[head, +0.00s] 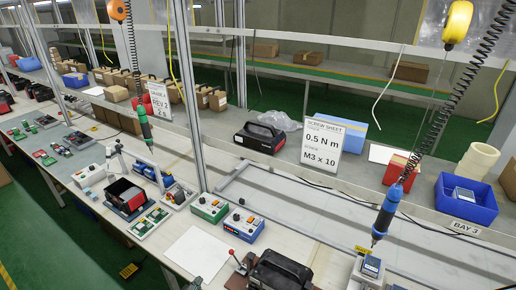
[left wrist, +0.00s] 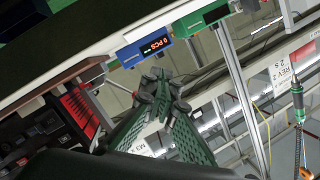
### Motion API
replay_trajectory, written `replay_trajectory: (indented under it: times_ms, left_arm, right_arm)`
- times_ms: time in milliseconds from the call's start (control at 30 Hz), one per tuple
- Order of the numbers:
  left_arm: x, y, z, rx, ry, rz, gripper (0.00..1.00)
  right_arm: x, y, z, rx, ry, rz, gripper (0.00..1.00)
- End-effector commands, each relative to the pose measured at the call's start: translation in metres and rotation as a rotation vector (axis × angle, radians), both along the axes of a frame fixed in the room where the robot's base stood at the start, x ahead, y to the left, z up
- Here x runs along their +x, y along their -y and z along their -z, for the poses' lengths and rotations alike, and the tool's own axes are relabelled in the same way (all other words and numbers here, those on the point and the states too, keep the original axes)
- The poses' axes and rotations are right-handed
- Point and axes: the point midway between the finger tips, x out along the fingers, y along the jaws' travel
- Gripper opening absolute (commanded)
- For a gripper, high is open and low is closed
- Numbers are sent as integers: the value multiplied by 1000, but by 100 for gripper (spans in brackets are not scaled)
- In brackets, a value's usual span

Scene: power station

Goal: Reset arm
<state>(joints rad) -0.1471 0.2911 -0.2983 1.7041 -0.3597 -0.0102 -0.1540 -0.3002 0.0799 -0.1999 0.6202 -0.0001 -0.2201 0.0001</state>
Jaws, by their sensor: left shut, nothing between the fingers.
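My left gripper (left wrist: 164,92) shows in the left wrist view. Its dark fingertips meet at the end of green perforated fingers, with nothing between them. It is near the bench front, apart from the blue counter box (left wrist: 145,48). In the head view only a small dark part, which seems to be this gripper (head: 194,283), shows at the bottom edge, by the bench's front edge. The rest of my left arm is hidden there. My right gripper is in neither view.
A red-knobbed lever (head: 240,262) and a black case (head: 281,271) are close by at the bench front. The blue counter box (head: 245,225) and white sheet (head: 198,252) are behind. A blue screwdriver (head: 387,212) hangs at right.

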Motion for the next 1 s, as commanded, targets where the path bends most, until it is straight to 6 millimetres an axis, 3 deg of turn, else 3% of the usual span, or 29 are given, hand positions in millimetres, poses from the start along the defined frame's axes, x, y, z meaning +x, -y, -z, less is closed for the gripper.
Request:
replay_trajectory:
  times_ms: [167, 400, 600, 1000]
  left_arm:
    - [-48, -58, 25, -110, -266, -260, 0]
    - [-156, -105, 56, -246, -643, -536, 0]
    - [-227, -115, 63, -306, -849, -654, 0]
    - [-327, -113, 55, -367, -1117, -778, 0]
  right_arm:
    - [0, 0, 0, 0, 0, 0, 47]
    - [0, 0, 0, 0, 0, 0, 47]
    - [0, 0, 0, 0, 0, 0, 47]
    - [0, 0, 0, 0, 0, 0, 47]
